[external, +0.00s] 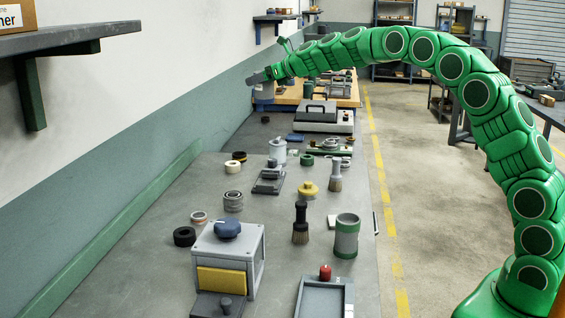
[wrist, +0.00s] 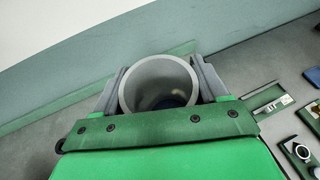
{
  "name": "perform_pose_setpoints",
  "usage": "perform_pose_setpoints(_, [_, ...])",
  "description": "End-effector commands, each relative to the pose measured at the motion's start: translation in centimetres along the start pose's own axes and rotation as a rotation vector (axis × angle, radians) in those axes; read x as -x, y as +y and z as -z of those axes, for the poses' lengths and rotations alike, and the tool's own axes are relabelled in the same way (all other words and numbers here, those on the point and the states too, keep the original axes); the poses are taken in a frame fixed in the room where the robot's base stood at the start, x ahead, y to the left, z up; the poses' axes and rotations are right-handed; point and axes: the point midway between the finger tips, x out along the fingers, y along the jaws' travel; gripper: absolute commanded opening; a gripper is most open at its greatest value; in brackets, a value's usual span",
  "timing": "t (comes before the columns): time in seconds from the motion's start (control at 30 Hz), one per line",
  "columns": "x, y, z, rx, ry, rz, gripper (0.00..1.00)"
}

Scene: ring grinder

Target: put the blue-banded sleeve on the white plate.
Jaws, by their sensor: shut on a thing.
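My gripper (external: 264,76) is at the far end of the table, near the wall, at the end of my raised green arm. In the wrist view its two grey fingers (wrist: 160,88) are shut on the outside of a grey open-topped sleeve (wrist: 162,66), one on each side. The sleeve looks upright, and its inside is dark blue-grey low down. In the external view the held sleeve (external: 262,92) hangs below the fingers, small and partly hidden; its band colour is not clear.
A grey box with a blue knob (external: 228,229) stands at the front, near a tray with a red knob (external: 325,273). Brushes (external: 300,225), rings (external: 184,236) and a grey case (external: 323,118) are spread over the table. A wall runs along the left.

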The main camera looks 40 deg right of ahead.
Motion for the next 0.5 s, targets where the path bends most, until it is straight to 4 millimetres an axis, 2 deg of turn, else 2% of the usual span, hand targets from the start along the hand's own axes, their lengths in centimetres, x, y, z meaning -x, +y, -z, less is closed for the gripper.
perform_pose_setpoints(0.03, [0.8, -1.2, 0.5, -0.013, 0.004, 0.027, 0.42])
perform_pose_setpoints(0.2, [2.8, -4.0, 1.6, -0.044, 0.002, 0.099, 0.42])
perform_pose_setpoints(0.5, [5.7, -6.7, 4.2, -0.079, 0.005, 0.175, 0.42])
